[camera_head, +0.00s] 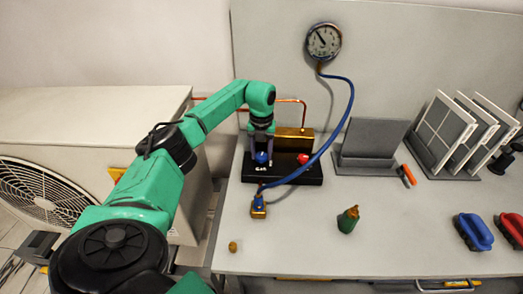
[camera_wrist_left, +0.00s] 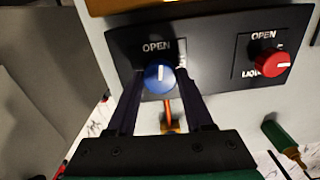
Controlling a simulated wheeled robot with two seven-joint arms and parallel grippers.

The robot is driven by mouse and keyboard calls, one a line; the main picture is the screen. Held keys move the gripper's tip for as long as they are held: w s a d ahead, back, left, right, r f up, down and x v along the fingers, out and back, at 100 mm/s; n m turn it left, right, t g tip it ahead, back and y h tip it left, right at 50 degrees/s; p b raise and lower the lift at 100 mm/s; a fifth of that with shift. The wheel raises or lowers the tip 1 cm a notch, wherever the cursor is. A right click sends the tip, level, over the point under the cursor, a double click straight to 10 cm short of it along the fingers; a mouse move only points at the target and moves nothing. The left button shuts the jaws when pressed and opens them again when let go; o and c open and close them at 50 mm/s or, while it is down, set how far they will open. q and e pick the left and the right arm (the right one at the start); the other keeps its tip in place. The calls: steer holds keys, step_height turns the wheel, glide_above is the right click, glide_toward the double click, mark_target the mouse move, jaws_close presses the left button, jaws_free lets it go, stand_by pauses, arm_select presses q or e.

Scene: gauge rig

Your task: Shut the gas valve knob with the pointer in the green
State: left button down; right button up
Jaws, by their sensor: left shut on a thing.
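The blue knob (camera_head: 262,157) is on the black valve block (camera_head: 312,177); a partly covered label below it seems to read GAS. My left gripper (camera_wrist_left: 161,88) is shut on this blue knob (camera_wrist_left: 160,77), one finger on each side. The knob's white mark points up toward the word OPEN in the wrist view. The red knob (camera_wrist_left: 272,62), labelled LIQUID, sits to the right on the same block. The round gauge (camera_head: 323,41) is on the back panel; its dark pointer leans to the upper left. Its coloured zones are too small to read. My right gripper is out of view.
A blue hose (camera_head: 346,112) runs from the gauge to a brass fitting (camera_head: 258,208) in front of the block. A rack of panels (camera_head: 447,130) and blue and red items are right. The front middle is mostly clear.

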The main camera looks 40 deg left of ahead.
mark_target(261, 155)
arm_select(q)
steer(key=m, duration=0.3)
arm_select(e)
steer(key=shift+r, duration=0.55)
arm_select(q)
steer(key=shift+c, duration=1.4)
jaws_free()
steer(key=shift+r, duration=0.1)
step_height(261, 155, up, 14)
steer(key=shift+r+b, duration=0.25)
steer(key=shift+b, duration=0.15)
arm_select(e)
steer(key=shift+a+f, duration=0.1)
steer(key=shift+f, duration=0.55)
